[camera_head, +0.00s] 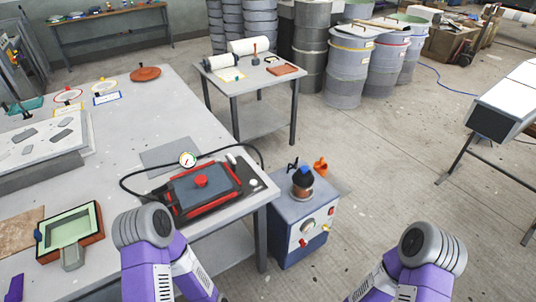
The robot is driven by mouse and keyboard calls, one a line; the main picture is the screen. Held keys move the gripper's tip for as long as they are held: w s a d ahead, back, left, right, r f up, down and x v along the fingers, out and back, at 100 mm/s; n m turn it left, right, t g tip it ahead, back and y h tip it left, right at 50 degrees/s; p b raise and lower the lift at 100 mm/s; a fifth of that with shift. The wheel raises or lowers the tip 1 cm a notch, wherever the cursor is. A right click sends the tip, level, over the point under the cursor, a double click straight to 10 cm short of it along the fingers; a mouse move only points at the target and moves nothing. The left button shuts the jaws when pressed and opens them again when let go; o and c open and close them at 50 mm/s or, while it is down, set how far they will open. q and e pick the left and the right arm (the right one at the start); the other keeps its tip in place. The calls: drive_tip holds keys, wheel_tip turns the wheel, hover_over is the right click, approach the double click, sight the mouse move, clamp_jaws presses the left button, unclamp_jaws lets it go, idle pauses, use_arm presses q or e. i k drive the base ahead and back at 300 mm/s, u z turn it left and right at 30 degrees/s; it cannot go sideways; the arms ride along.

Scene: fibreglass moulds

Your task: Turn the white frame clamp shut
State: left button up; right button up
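A black mould with a red frame (179,211) lies on the near right corner of the large table. A red knob (201,181) is on its top. A small white handle-like piece (231,158) stands at its far right corner, and a small white round piece (253,183) sits beside its right edge. I cannot tell which white piece is the frame clamp or how it is turned. My two arms show at the bottom with bent joints. Neither gripper is in view.
A gauge (187,159) with a black hose is behind the mould. A blue-grey pump cabinet (293,240) stands right of the table. A green-lined mould (70,232) lies at the left. A small table (258,83) and drums (350,70) are behind.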

sight(232, 160)
drive_tip(key=z, duration=0.5)
drive_tip(key=i, duration=0.9)
drive_tip(key=u, duration=1.45)
